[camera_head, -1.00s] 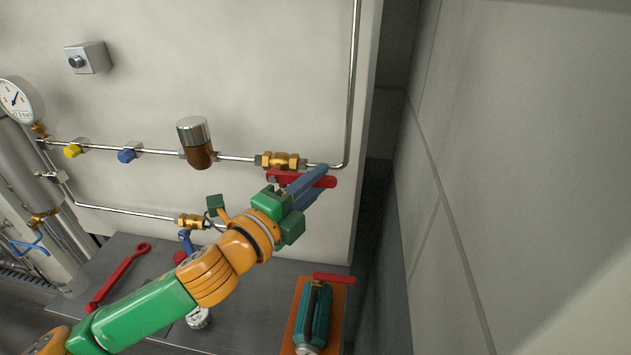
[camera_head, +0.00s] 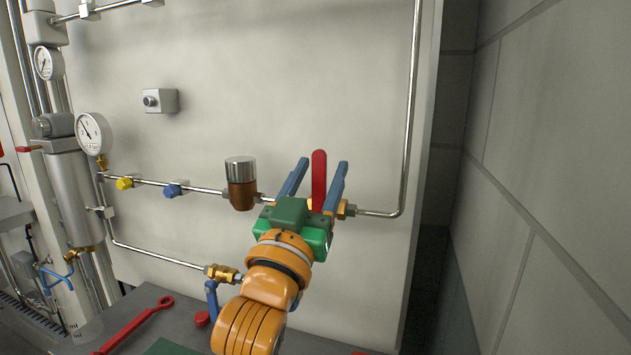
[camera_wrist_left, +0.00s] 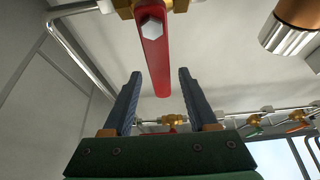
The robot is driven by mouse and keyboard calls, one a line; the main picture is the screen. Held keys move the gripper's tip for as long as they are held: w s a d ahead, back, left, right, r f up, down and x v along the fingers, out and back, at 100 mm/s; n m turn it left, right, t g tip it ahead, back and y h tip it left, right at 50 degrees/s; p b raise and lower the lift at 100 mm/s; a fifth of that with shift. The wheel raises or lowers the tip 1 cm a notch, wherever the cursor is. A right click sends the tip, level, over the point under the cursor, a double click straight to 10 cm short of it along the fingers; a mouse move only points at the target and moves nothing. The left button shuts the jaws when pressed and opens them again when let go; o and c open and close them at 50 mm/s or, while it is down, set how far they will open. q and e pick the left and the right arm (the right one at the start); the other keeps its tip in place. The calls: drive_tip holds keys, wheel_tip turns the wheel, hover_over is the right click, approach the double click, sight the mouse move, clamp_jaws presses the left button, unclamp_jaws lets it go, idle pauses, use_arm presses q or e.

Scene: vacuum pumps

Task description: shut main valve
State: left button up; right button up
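The main valve is a brass body (camera_head: 346,210) on the wall pipe, largely hidden behind my gripper in the head view. Its red lever (camera_head: 319,178) points upward, across the pipe. My left gripper (camera_head: 316,168) is open, with one blue finger on each side of the lever and a visible gap to both. In the left wrist view, the lever (camera_wrist_left: 154,55) with its hex nut ends between the fingertips (camera_wrist_left: 159,73) of the open gripper. Touch is not visible. My right gripper is in neither view.
A brown and silver cylinder (camera_head: 241,184) sits on the same pipe to the left, beside blue (camera_head: 172,190) and yellow (camera_head: 125,183) knobs. A lower brass valve (camera_head: 222,273) has a blue handle. A red wrench (camera_head: 135,325) lies on the bench. A block wall (camera_head: 560,180) stands right.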

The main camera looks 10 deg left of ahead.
use_arm(q)
drive_tip(key=shift+s, duration=0.1)
drive_tip(key=shift+b+v, duration=0.35)
drive_tip(key=shift+v, duration=0.55)
drive_tip(key=shift+s+f, duration=0.1)
drive_tip(key=b+v, duration=0.1)
drive_tip(key=v, duration=0.4)
drive_tip(key=shift+s+f+b, duration=0.15)
drive_tip(key=shift+s+b, duration=0.25)
